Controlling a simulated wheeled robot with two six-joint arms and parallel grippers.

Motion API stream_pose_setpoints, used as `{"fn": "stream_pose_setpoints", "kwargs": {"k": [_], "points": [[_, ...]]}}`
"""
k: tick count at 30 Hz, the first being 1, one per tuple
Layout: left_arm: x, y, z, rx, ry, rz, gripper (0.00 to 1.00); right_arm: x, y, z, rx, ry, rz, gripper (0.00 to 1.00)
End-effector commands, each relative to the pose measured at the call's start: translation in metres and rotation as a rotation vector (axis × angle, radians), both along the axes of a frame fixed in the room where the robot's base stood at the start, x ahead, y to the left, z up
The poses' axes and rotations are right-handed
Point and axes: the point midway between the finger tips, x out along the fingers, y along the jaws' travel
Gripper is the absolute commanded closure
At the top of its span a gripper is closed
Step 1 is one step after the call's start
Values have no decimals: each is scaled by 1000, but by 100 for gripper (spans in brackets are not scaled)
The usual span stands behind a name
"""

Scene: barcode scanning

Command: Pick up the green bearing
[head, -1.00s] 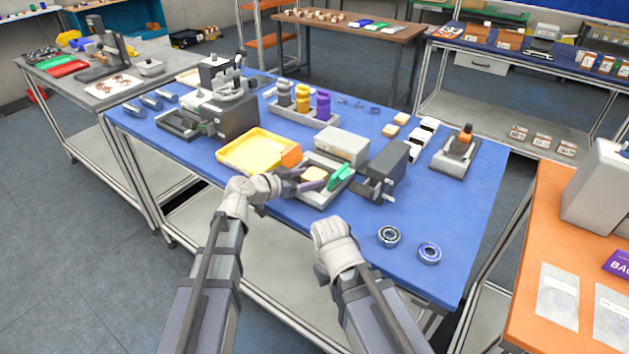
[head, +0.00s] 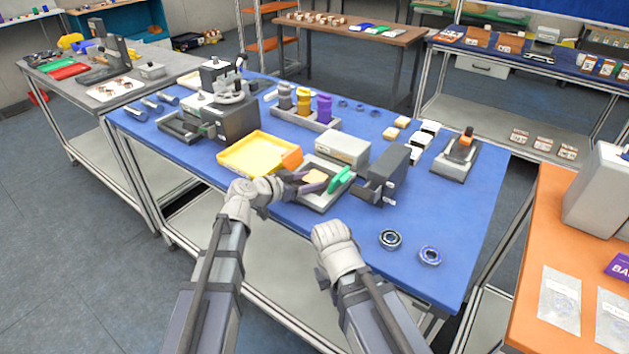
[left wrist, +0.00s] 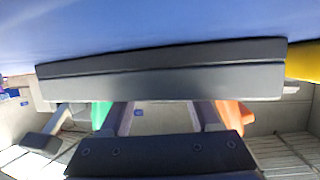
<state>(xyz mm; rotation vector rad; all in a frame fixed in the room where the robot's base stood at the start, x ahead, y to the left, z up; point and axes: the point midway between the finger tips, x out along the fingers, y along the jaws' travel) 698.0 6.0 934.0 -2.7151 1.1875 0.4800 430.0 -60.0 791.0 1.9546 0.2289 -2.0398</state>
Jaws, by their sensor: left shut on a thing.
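My left gripper (head: 311,182) is low over the grey tray (head: 322,203) at the near edge of the blue table. Its fingers are shut on a small tan block (head: 315,176); the wrist view shows only a dim grey-beige patch between the fingers (left wrist: 162,116). A green piece (head: 339,181) stands upright just right of the fingers, and green also shows at the left in the wrist view. I see no clearly green bearing. A dark ring bearing (head: 390,239) and a blue ring bearing (head: 430,255) lie at the front right. My right arm's fingers are hidden.
A yellow tray (head: 256,152) with an orange end lies left of the grey tray. A grey box (head: 343,149) and a dark device (head: 386,170) stand behind and to the right. Colored bottles (head: 323,108) stand farther back. The table around the two ring bearings is clear.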

Motion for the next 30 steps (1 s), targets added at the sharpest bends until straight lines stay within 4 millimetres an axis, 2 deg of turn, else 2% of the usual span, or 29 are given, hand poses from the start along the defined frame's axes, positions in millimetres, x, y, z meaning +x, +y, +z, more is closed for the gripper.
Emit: {"fn": "stream_pose_setpoints", "kwargs": {"k": [5, 11, 17, 27, 30], "points": [[0, 0, 1, 0, 0, 0, 100, 0, 0, 1, 0, 0, 0, 100], [0, 0, 13, 0, 0, 0, 100, 0, 0, 13, 0, 0, 0, 100], [0, 0, 37, 0, 0, 0, 100, 0, 0, 37, 0, 0, 0, 100], [0, 0, 89, 0, 0, 0, 100, 0, 0, 89, 0, 0, -1, 100], [0, 0, 98, 0, 0, 0, 100, 0, 0, 98, 0, 0, -1, 100]]}}
